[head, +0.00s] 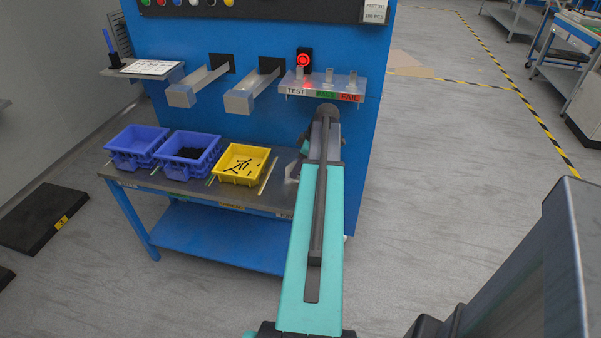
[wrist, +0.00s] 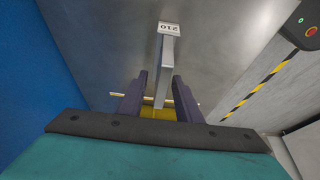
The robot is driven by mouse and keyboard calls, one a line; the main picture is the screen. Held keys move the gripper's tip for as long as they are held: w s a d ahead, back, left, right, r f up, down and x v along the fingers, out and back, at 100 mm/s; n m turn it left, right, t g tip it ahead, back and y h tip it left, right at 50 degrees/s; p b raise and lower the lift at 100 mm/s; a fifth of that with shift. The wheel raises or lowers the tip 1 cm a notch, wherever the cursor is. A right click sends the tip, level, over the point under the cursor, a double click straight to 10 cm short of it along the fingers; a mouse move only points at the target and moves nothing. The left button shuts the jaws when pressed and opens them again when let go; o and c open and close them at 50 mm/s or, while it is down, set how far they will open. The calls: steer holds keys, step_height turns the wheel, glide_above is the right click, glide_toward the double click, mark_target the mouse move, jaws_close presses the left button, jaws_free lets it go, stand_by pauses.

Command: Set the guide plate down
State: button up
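A grey bar-like plate, which I take to be the guide plate (wrist: 164,68), has a white label with upside-down figures at its far end. In the wrist view its near end lies between the two dark fingers of my gripper (wrist: 160,92). A gap shows on either side of the plate, so the fingers look open around it. I cannot tell whether the plate rests on the surface below. In the head view my arm hides most of the gripper, just right of the yellow bin. A pale piece (head: 292,170) shows there beside it, probably the same plate.
The grey bench (head: 190,188) holds two blue bins (head: 136,158) and a yellow bin (head: 240,178) with black pins. Two metal chutes (head: 255,93) and a TEST/PASS/FAIL shelf (head: 322,92) project from the blue panel (head: 225,45). A red light (head: 303,58) glows above the shelf.

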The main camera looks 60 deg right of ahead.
steer(key=shift+w+f, duration=0.1)
steer(key=shift+f, duration=0.2)
stand_by(0.4)
jaws_close()
